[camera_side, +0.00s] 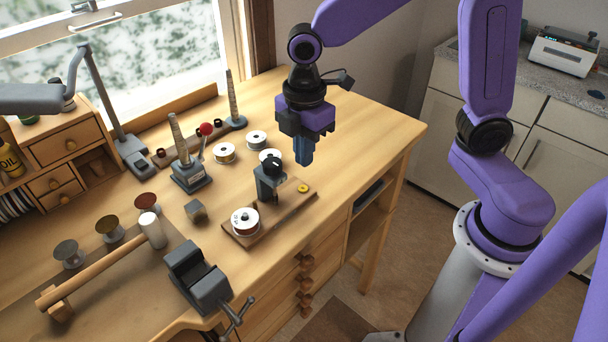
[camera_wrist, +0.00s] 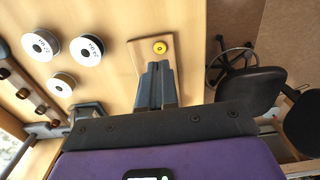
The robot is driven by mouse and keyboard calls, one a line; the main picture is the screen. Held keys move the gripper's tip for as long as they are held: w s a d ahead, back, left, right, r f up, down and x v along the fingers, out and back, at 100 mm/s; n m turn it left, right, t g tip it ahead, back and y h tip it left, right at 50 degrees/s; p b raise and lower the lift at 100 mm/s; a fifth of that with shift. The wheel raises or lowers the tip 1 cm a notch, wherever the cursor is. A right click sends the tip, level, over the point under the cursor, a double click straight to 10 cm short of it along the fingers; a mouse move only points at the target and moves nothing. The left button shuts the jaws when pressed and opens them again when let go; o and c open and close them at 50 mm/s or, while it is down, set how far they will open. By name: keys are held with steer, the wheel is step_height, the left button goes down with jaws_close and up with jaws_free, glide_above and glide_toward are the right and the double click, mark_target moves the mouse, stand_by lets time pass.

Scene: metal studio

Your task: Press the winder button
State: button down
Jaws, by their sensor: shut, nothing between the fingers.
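The winder is a wooden board (camera_side: 272,222) with a dark grey upright head (camera_side: 268,184), a white spool (camera_side: 244,222) at its near end and a yellow button (camera_side: 303,188) at its far right end. My gripper (camera_side: 304,162) points down, shut and empty, in the air above the button end of the board. In the wrist view the yellow button (camera_wrist: 160,47) shows whole just beyond my fingertips (camera_wrist: 160,68). The fingers hide part of the winder board (camera_wrist: 139,53) there. I see a gap between fingertips and board in the side view.
White-rimmed spools (camera_side: 224,152) stand behind the winder. A lever tool with a red knob (camera_side: 207,129), a small block (camera_side: 196,211), a vise (camera_side: 197,277) and a mallet (camera_side: 100,265) are on the bench to the left. The bench's right end (camera_side: 385,135) is clear.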

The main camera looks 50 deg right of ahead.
mark_target(305, 188)
steer(key=shift+f, duration=3.15)
steer(key=shift+s+f, duration=0.15)
steer(key=shift+f, duration=0.75)
steer(key=shift+r, duration=0.5)
step_height(305, 188, up, 14)
